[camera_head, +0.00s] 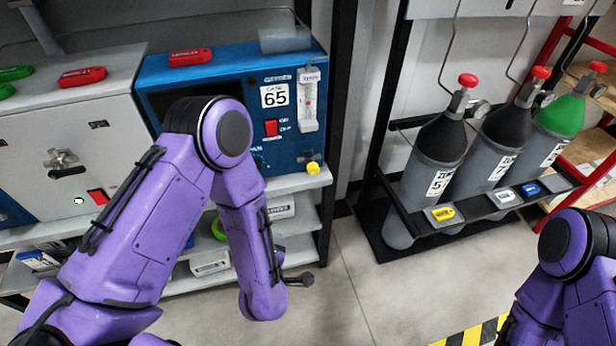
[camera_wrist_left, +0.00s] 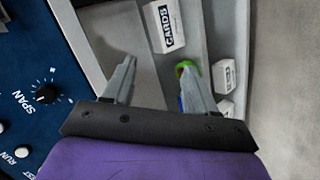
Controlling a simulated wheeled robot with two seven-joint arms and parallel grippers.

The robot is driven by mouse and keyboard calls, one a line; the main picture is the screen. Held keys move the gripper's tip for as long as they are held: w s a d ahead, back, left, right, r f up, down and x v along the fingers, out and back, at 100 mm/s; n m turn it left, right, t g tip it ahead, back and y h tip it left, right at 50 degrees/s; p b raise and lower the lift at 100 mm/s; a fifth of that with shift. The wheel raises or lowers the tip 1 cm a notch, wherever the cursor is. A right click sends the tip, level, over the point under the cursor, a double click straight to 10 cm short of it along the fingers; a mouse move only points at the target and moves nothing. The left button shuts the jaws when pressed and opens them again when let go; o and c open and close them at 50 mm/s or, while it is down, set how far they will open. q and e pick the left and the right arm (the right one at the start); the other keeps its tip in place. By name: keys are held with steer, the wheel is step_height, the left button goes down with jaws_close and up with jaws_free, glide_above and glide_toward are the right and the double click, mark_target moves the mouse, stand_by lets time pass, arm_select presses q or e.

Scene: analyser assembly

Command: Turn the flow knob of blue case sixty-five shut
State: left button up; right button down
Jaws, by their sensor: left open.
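The blue case (camera_head: 215,75) with the 65 label (camera_head: 273,96) stands on the bench in the head view. A flow tube (camera_head: 309,100) is on its right front, with a red switch (camera_head: 271,128) to the left. My left arm covers part of the front. In the left wrist view my left gripper (camera_wrist_left: 158,65) is open and empty, over the shelves beside the blue panel with its black SPAN knob (camera_wrist_left: 47,93). My right gripper is out of view.
A grey case (camera_head: 60,140) stands left of the blue one. Several gas cylinders (camera_head: 430,160) stand in a rack at right. The floor (camera_head: 365,290) between is clear.

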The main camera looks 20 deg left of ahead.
arm_select(q)
steer(key=w+d+r+n+t+y+b, duration=0.1)
steer(key=w+d+r+n+t+b, duration=0.2)
steer(key=w+d+n, duration=0.35)
steer(key=n+t+y+b, duration=0.1)
steer(key=n+y+b, duration=0.35)
steer(key=n, duration=1.35)
glide_toward(314, 172)
steer(key=shift+y, duration=0.35)
steer(key=p+x, duration=0.2)
steer(key=x, duration=0.7)
steer(key=shift+w+f, duration=0.15)
steer(key=shift+w, duration=0.1)
steer(key=shift+w+a, duration=0.2)
steer(key=shift+w, duration=0.2)
steer(key=c, duration=1.1)
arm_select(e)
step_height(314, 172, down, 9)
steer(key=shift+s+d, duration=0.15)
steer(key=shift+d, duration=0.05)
